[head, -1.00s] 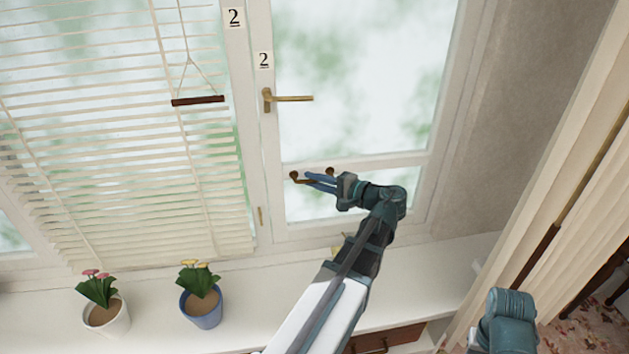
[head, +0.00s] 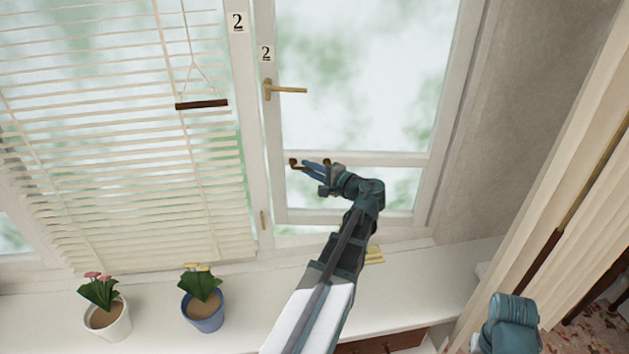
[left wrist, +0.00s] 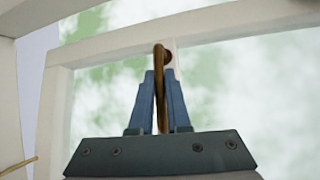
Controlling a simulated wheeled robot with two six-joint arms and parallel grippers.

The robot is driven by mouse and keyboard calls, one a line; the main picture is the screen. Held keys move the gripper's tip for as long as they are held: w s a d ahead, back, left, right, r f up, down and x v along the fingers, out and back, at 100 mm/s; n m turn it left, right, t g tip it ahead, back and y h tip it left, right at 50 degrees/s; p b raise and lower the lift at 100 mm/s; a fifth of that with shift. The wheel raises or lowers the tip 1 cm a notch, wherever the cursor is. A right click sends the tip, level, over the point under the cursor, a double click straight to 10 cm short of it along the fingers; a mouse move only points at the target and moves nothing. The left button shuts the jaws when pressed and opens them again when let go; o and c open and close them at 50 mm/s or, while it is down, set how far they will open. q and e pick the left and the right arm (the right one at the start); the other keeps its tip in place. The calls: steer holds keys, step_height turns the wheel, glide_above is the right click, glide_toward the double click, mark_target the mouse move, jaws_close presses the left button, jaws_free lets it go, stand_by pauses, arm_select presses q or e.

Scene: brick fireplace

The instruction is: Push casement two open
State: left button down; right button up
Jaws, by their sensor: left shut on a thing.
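Casement two (head: 358,158) is the white-framed window sash with a "2" label (head: 266,54) at its upper left. It stands slightly ajar, with gaps along its left and bottom edges. Its brass lever handle (head: 288,89) lies horizontal. A bronze pull handle (head: 293,163) sits on its lower crossbar. My left gripper (head: 306,166) is shut on this pull handle. In the left wrist view the pull handle (left wrist: 160,85) stands between the two blue fingers (left wrist: 160,88). My right gripper is out of view.
A lowered blind (head: 120,130) covers the window at left. A white pot (head: 107,322) and a blue pot (head: 203,313) with flowers stand on the white sill (head: 430,285). A small yellow object (head: 374,254) lies near my left arm. A cream curtain (head: 560,200) hangs at right.

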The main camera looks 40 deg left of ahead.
arm_select(q)
steer(key=shift+w+a+m+t, duration=0.4)
steer(key=shift+w+a+t, duration=0.1)
steer(key=shift+w+a, duration=0.5)
steer(key=c, duration=0.9)
jaws_free()
steer(key=shift+s, duration=0.1)
steer(key=shift+d, duration=0.1)
steer(key=p+v, duration=0.2)
steer(key=v, duration=1.1)
steer(key=shift+d+r, duration=0.2)
steer(key=shift+d, duration=0.1)
steer(key=shift+f, duration=0.1)
